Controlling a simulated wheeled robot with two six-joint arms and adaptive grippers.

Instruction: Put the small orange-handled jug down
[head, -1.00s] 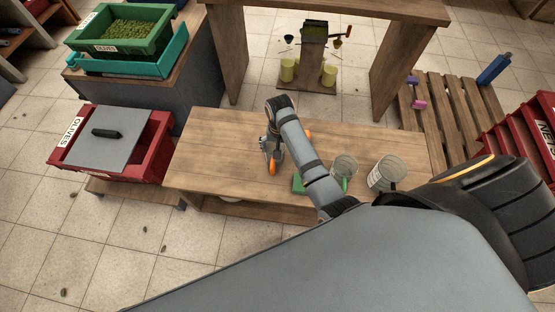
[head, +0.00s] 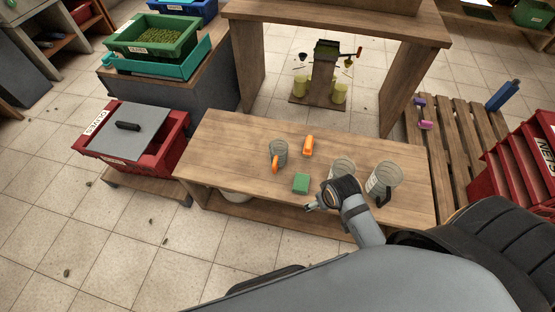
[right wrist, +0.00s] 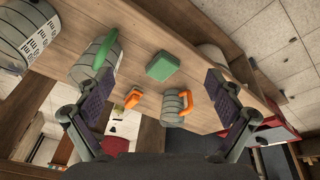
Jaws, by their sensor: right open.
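The small orange-handled jug (head: 279,153) stands on the wooden table, left of centre, with its orange handle toward the front. It also shows in the right wrist view (right wrist: 173,104), apart from my fingers. My right gripper (head: 310,206) is open and empty near the table's front edge, to the right of and nearer than the jug. In the right wrist view its two fingers (right wrist: 160,95) are spread wide. My left gripper does not show.
An orange block (head: 308,145) and a green block (head: 301,183) lie on the table (head: 225,150). A green-handled jug (head: 342,167), partly hidden by my right arm, and a larger dark-handled jug (head: 386,178) stand at right. The table's left end is clear.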

